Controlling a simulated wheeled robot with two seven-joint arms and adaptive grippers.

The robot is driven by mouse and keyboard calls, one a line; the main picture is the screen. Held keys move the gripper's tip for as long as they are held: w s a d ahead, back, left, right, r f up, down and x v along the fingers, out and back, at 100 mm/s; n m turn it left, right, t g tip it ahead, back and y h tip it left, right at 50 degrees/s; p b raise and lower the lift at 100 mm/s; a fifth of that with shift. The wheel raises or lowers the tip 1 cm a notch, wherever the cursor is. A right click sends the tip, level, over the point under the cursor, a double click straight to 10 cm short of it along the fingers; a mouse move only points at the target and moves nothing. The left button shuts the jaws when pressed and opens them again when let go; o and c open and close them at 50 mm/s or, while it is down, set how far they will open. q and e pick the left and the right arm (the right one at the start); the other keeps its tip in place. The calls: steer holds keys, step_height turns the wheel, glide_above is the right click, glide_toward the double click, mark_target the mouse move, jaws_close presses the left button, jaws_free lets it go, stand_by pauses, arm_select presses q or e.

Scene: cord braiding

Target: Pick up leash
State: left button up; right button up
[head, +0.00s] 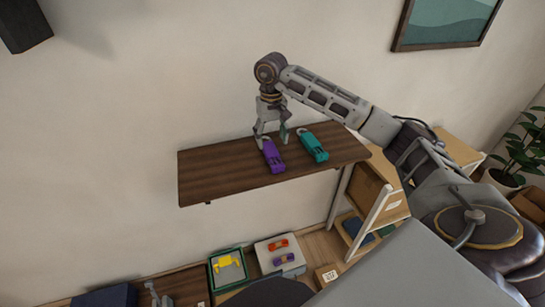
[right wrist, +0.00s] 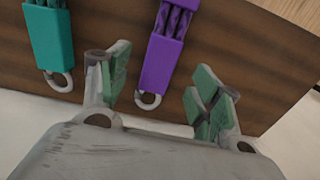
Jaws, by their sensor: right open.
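A purple leash (head: 272,156) and a teal leash (head: 313,147) lie side by side on a dark wooden wall shelf (head: 220,172). In the right wrist view the purple leash (right wrist: 160,62) shows braided cord in a purple sleeve with a metal ring at its end. The teal leash (right wrist: 50,38) has a like ring. My right gripper (head: 271,138) points down at the shelf, open. In the right wrist view its fingers (right wrist: 162,88) stand on either side of the purple leash's ring end, apart from it. My left gripper is not in view.
The wall is close behind the shelf. Below stand a green tray (head: 212,268) with a yellow item, and a pale board (head: 262,249) with a red and a purple item. A wooden rack (head: 370,190) is at the right. The shelf's left part is bare.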

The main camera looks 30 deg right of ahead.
mark_target(271, 150)
steer(key=shift+f+p, duration=0.5)
steer(key=shift+f, duration=2.05)
steer(key=shift+c, duration=0.5)
steer(key=c, duration=1.1)
steer(key=shift+r, duration=0.15)
step_height(271, 150, up, 10)
steer(key=b, duration=0.1)
